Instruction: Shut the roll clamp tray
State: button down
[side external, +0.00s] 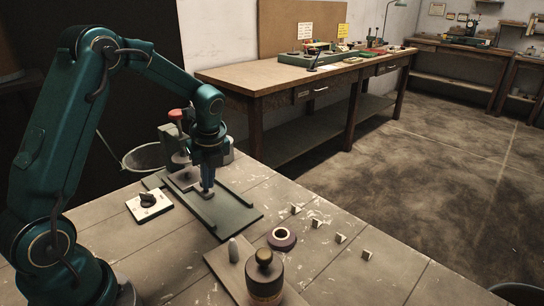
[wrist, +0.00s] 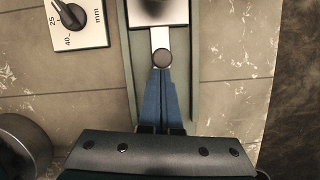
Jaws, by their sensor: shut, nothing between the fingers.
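My gripper (side external: 207,192) points down over the dark green slide base (side external: 232,213), which has raised side rails. In the wrist view my gripper (wrist: 162,72) shows its blue fingers together and empty, tips right at a round dark knob (wrist: 163,58). I cannot tell whether they touch it. In the side view the tray (side external: 180,180) lies by the red-topped clamp (side external: 176,118), partly hidden by my gripper.
A dial plate marked in mm (side external: 149,205) lies left of the base. The slide's front end is clear.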

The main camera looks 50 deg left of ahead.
jog(key=shift+a, duration=0.25)
jog(key=d, duration=0.3)
jog(key=d+r, duration=0.1)
jog(key=shift+s+d, duration=0.25)
jog(key=shift+d, duration=0.15)
jog(key=s+d+r+t, duration=0.1)
jog(key=d+r, duration=0.1)
jog(key=r, duration=0.5)
jog(key=s+d+r+t, duration=0.1)
jog(key=s+d+r, duration=0.1)
jog(key=r, duration=0.4)
jog(key=s+d+f+n+t+h, duration=0.1)
jog(key=s+d+n, duration=0.3)
jog(key=n, duration=0.6)
jog(key=s+d+f+n+t+h, duration=0.1)
jog(key=s+d+n+t+h, duration=0.1)
jog(key=s+d+n, duration=0.2)
jog(key=shift+s+f+n+h, duration=0.35)
jog(key=shift+s+n, duration=1.2)
jog(key=shift+n, duration=1.35)
jog(key=shift+d, duration=0.1)
